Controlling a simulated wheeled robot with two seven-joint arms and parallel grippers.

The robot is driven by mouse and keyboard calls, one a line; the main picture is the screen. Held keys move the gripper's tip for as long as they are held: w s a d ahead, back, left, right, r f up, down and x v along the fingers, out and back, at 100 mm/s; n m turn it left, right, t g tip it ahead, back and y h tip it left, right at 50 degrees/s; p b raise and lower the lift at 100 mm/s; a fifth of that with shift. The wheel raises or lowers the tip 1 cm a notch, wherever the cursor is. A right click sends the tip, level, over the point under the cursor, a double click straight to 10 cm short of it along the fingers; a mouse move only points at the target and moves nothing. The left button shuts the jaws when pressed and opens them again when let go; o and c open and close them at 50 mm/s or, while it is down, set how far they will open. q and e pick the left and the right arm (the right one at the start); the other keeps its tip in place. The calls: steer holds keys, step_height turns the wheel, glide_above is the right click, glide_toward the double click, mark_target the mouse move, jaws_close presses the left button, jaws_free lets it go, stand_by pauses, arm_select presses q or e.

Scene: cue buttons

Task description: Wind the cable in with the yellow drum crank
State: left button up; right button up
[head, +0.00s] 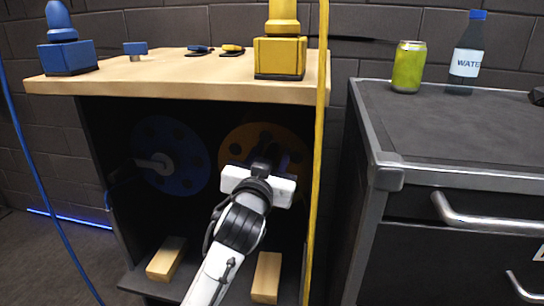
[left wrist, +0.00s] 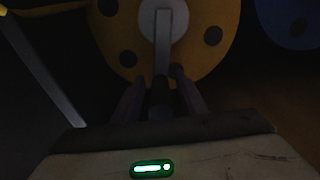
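The yellow drum (head: 236,138) stands inside the dark open front of the wooden cabinet, partly hidden by my left gripper. In the left wrist view the yellow drum (left wrist: 214,16) fills the top, with dark holes and a grey hub. Its grey crank arm (left wrist: 162,45) hangs down from the hub. The dark crank handle (left wrist: 160,95) lies between the fingers of my left gripper (left wrist: 158,84). Whether the fingers press on it is too dark to tell. In the head view my left gripper (head: 264,160) is at the drum's front. My right gripper is not in view.
A blue drum (head: 182,158) with its own crank is left of the yellow one. A yellow cable (head: 317,150) hangs down the cabinet's right side. Two wooden blocks (head: 167,258) (head: 266,278) lie on the cabinet floor. A drawer unit (head: 460,130) stands to the right.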

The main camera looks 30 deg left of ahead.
arm_select(q)
steer(key=shift+w+a, duration=0.1)
steer(key=shift+w, duration=0.15)
jaws_close()
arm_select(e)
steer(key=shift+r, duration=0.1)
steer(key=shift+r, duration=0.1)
